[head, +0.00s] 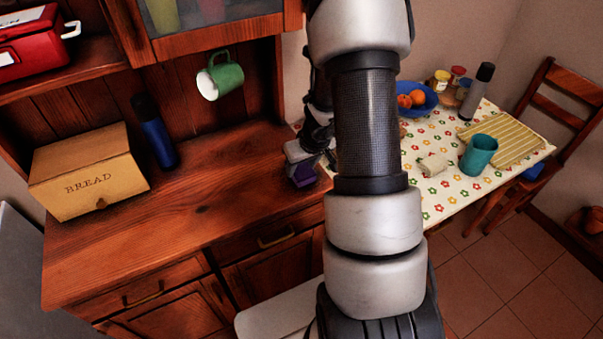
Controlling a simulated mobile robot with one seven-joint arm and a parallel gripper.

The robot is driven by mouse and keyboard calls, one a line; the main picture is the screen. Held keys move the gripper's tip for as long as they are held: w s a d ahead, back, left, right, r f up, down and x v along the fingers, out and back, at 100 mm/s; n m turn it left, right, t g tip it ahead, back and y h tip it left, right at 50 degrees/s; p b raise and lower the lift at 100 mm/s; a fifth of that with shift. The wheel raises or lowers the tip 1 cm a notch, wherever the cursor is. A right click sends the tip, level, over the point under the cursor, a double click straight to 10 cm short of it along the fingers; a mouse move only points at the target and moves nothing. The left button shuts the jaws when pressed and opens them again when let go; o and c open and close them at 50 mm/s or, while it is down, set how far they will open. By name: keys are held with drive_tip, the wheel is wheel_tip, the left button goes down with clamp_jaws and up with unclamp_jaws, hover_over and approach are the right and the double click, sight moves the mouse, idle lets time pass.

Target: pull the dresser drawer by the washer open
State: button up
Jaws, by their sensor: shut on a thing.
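The dresser (215,205) is dark red-brown wood. Its left drawer (140,288) and right drawer (270,237) both have brass handles and look shut. The left drawer is nearer the pale grey appliance (30,275) cut off at the left edge, which may be the washer. My gripper (303,168) is at the right end of the dresser top, partly hidden by my arm. It is shut on a small dark purple block at its tips. It is well away from the left drawer's handle (143,295).
A bread box (88,172) and a dark blue bottle (154,132) are on the dresser top. A green mug (222,76) hangs above. At right, a table (440,205) holds a teal cup (478,155) and a fruit bowl (425,105). A chair (565,95) stands beyond.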

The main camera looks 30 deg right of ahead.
drive_tip(key=shift+f, duration=0.45)
drive_tip(key=shift+f, duration=0.1)
drive_tip(key=o, duration=1)
